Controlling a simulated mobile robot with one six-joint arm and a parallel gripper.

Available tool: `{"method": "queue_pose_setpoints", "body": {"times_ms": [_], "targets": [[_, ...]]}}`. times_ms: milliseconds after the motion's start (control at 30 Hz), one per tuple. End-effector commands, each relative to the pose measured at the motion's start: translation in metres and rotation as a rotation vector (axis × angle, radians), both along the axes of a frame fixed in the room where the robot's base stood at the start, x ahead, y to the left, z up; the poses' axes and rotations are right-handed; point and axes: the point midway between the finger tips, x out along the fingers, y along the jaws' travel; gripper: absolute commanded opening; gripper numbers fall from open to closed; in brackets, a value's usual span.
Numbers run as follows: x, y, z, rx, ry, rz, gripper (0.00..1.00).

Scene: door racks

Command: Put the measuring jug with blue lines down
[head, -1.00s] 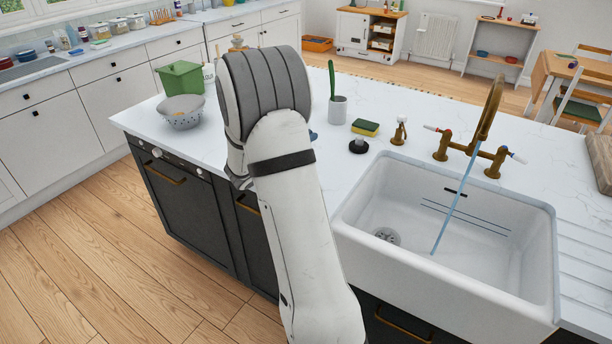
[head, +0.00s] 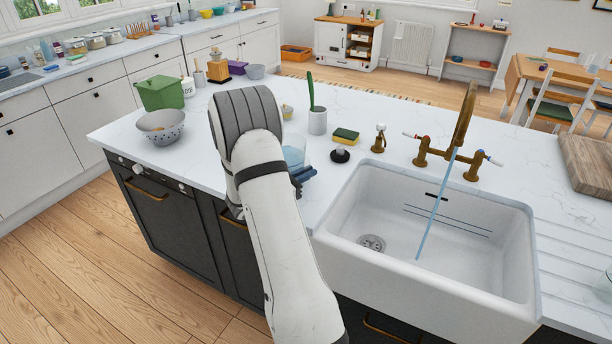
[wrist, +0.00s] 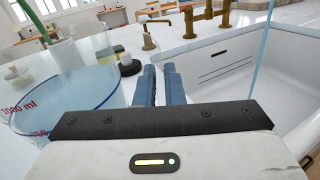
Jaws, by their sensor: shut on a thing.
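The measuring jug (head: 294,156) is clear with a bluish tint and stands upright beside my gripper (head: 304,175), over the island counter left of the sink. In the wrist view the jug (wrist: 72,92) fills the left side, with red print reading "1000 ml" and a bluish rim. My gripper's blue fingers (wrist: 162,72) are close together at its right side, shut on the jug, apparently at its handle. The grip point is mostly hidden. I cannot tell whether the jug's base touches the counter (head: 365,100); my arm hides part of it in the head view.
The sink (head: 430,230) with running tap (head: 460,120) lies to the right. A grey pot with a green brush (head: 317,120), a sponge (head: 346,135) and a dark stopper (head: 340,155) stand behind the jug. A colander (head: 161,126) and green bin (head: 160,93) stand left.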

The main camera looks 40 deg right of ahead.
Motion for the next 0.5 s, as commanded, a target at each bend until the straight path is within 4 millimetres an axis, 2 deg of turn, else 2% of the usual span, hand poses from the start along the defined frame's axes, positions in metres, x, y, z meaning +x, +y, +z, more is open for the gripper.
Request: {"method": "queue_pose_setpoints", "body": {"times_ms": [133, 500], "targets": [[0.001, 0.0, -0.009, -0.003, -0.005, 0.0, 0.0], [0.0, -0.001, -0.014, -0.003, -0.006, 0.0, 0.0]]}}
